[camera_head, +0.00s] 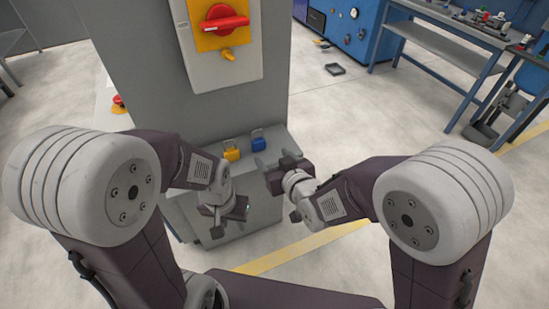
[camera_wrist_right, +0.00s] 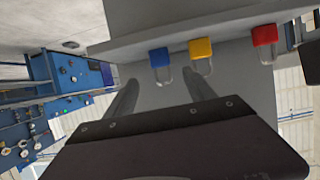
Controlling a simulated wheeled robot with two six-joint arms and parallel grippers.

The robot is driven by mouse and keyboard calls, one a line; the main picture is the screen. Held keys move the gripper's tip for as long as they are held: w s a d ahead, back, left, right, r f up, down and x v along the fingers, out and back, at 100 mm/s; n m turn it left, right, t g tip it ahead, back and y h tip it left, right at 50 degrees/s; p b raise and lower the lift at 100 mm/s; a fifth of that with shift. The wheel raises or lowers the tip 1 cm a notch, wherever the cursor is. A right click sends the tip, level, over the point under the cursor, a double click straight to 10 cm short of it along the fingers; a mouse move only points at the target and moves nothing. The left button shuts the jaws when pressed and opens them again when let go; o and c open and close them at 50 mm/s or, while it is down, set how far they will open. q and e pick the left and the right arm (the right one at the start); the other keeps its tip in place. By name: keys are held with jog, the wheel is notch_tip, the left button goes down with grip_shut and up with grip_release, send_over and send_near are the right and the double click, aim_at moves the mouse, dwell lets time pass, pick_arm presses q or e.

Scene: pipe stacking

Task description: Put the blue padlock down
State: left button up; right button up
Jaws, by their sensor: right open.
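The blue padlock (camera_head: 259,145) stands on the grey ledge (camera_head: 272,135) at the foot of the switch panel, shackle up. In the right wrist view, which shows the scene upside down, the blue padlock (camera_wrist_right: 158,57) lies just beyond and between the fingertips. My right gripper (camera_head: 271,160) is open and empty, close in front of the blue padlock; its fingers also show in the right wrist view (camera_wrist_right: 160,78). I see no contact. My left gripper (camera_head: 217,229) hangs low in front of the cabinet; its jaw opening is unclear.
A yellow padlock (camera_head: 231,154) stands left of the blue one. A red padlock (camera_wrist_right: 264,36) shows beyond the yellow in the right wrist view. The grey cabinet with a red rotary switch (camera_head: 220,24) rises behind.

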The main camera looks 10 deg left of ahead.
jog(key=s+d+f+m+g+h, duration=0.2)
jog(key=s+d+f+g+h, duration=0.15)
jog(key=d, duration=0.65)
jog(key=s+d+f+m+g+h, duration=0.25)
jog(key=d+f, duration=0.25)
jog(key=d, duration=0.6)
jog(key=s+d+f+m+g+h, duration=0.1)
jog(key=s+d+f+m+g, duration=0.2)
jog(key=s+d, duration=0.45)
notch_tip(320, 180, up, 19)
jog(key=s+a+g+p, duration=0.1)
jog(key=p, duration=1.6)
jog(key=shift+s+a+f, duration=0.15)
jog(key=shift+s+f, duration=0.05)
jog(key=shift+s, duration=0.1)
jog(key=shift+n, duration=0.25)
